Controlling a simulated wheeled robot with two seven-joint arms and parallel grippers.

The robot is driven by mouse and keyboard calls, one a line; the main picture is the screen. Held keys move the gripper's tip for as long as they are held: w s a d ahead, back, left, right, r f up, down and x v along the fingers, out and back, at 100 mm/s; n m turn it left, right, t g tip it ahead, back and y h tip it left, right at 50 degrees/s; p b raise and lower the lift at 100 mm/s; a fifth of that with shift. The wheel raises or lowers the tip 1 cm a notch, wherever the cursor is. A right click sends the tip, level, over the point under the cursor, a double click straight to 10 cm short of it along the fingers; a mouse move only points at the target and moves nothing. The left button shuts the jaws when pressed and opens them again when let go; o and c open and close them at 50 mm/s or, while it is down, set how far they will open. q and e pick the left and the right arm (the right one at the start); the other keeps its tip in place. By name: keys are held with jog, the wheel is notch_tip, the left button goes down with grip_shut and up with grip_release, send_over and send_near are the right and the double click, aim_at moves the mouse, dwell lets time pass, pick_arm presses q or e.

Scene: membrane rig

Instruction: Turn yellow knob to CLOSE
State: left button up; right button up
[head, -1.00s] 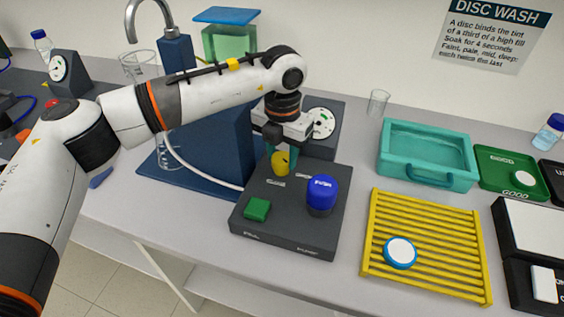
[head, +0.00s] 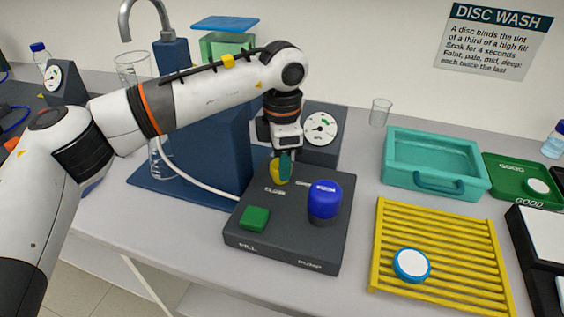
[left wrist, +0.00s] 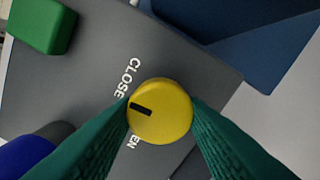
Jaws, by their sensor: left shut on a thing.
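The yellow knob (head: 277,173) stands on the dark control box (head: 285,258), partly hidden by my left gripper in the head view. My left gripper (head: 284,166) reaches down from above and is shut on the knob. In the left wrist view its green fingers (left wrist: 160,112) touch both sides of the yellow knob (left wrist: 168,118). The knob's black mark (left wrist: 142,107) points left in that view, between the CLOSE label (left wrist: 129,76) and a second label ending in EN (left wrist: 132,141), partly covered by a finger. My right gripper is not in view.
On the same box are a green button (head: 254,218) and a blue PUMP knob (head: 324,201). A gauge (head: 320,128) stands behind. A yellow rack (head: 440,255) with a white-and-blue disc (head: 411,265) and a teal tray (head: 435,165) lie to the right.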

pick_arm(q)
jog(key=shift+r+m, duration=0.1)
jog(key=shift+m, duration=0.4)
jog(key=o, duration=1)
notch_tip(320, 180, up, 12)
jog(key=shift+f+b, duration=0.1)
jog(key=shift+b, duration=0.3)
